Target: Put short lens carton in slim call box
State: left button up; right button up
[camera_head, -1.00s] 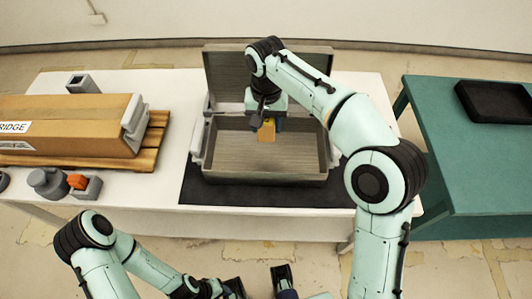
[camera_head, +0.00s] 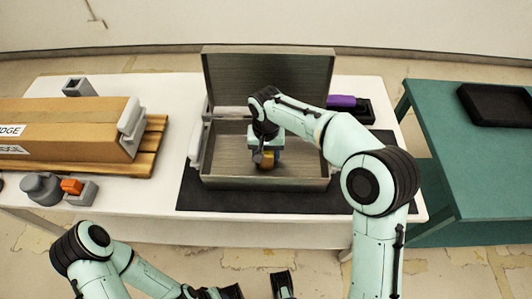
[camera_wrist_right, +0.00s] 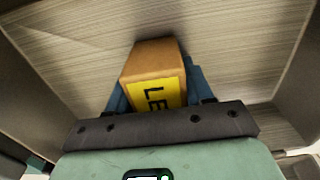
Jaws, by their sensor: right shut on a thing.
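The lens carton (camera_head: 266,166) is a small brown box with a yellow label reading "LE"; it fills the middle of the right wrist view (camera_wrist_right: 155,62). My right gripper (camera_head: 265,158) is shut on it, with blue fingers on both sides. The slim call box (camera_head: 318,184) is a grey open case with its lid (camera_head: 268,75) raised at the back. The gripper holds the carton down inside the case, above or at its floor; contact is unclear. My left gripper (camera_head: 257,290) is open and empty at the bottom edge, away from the case.
The case stands on a black mat (camera_head: 205,201) on a white table (camera_head: 160,221). At left are a large cardboard box (camera_head: 70,125) on a wooden pallet (camera_head: 145,150) and grey fixtures. A purple item (camera_head: 343,102) lies right of the lid. A green table (camera_head: 480,165) is at right.

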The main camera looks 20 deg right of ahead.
jog(key=shift+f, duration=0.2)
jog(key=o, duration=1)
jog(key=shift+o, duration=0.2)
jog(key=shift+r, duration=0.15)
notch_tip(320, 180, up, 12)
jog(key=shift+r+p, duration=0.1)
jog(key=shift+p, duration=1.1)
